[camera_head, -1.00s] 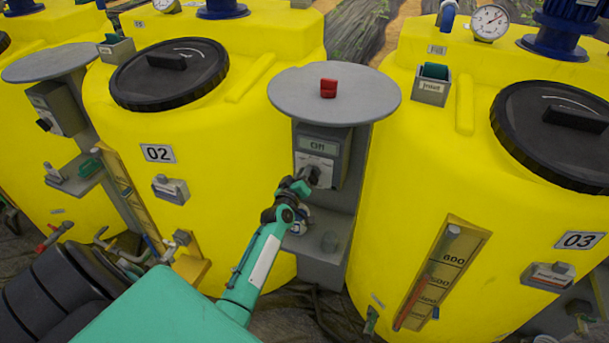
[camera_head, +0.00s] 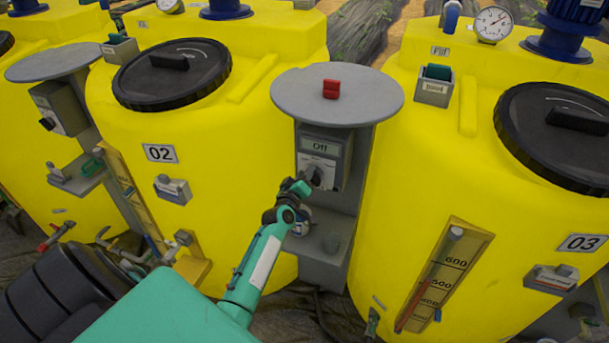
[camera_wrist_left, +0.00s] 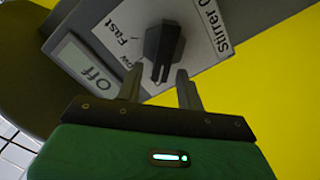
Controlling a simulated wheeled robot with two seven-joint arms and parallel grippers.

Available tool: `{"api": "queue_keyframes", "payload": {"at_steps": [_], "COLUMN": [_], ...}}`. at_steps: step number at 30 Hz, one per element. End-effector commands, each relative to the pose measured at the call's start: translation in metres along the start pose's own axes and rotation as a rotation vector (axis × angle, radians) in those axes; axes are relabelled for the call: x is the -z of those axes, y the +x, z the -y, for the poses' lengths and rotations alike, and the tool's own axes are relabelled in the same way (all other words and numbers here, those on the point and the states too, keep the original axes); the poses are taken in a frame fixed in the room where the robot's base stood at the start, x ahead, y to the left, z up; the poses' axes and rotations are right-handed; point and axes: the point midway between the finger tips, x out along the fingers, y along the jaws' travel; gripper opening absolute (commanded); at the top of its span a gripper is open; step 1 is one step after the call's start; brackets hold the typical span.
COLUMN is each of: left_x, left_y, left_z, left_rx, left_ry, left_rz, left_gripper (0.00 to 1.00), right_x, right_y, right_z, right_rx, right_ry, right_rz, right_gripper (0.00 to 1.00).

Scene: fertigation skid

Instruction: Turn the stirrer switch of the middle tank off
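The stirrer switch box (camera_head: 322,160) is on a grey stand between tank 02 (camera_head: 235,150) and tank 03 (camera_head: 410,185). Its display (camera_head: 319,147) reads "Off", and the wrist view also shows the display (camera_wrist_left: 90,72) reading "Off". The dark knob (camera_wrist_left: 163,50) sits on a white dial plate (camera_wrist_left: 205,35) marked "Stirrer", "Fast" and a partly hidden word. In the head view the left gripper (camera_head: 300,188) is just below the knob.
A round grey plate (camera_head: 338,95) with a red block (camera_head: 330,89) overhangs the switch box. A grey shelf (camera_head: 325,243) projects below it. Another switch box (camera_head: 60,108) stands at the left. Level gauge (camera_head: 445,280) and valves line the tank fronts.

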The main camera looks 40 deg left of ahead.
Motion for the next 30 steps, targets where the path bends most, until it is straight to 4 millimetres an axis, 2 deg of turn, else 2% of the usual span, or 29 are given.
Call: {"api": "queue_keyframes", "payload": {"at_steps": [6, 11, 24, 30], "left_x": [-0.001, -0.002, -0.002, -0.002], "left_y": [-0.002, -0.016, -0.103, -0.129], "left_z": [0.000, 0.001, 0.003, 0.002], "left_rx": [0.000, -0.001, 0.001, 0.001], "left_ry": [0.001, 0.001, 0.001, 0.000], "left_rz": [0.000, 0.001, 0.000, 0.001], "left_gripper": [0.38, 0.38, 0.38, 0.38], "right_x": [0.000, 0.000, -0.001, -0.002], "right_y": [0.001, 0.004, 0.025, 0.030], "right_z": [0.000, 0.001, 0.005, 0.005], "right_rx": [0.000, 0.001, 0.005, 0.005], "right_ry": [0.000, 0.001, 0.003, 0.003], "right_rz": [0.000, 0.000, -0.001, -0.001], "right_gripper": [0.36, 0.36, 0.36, 0.36]}}
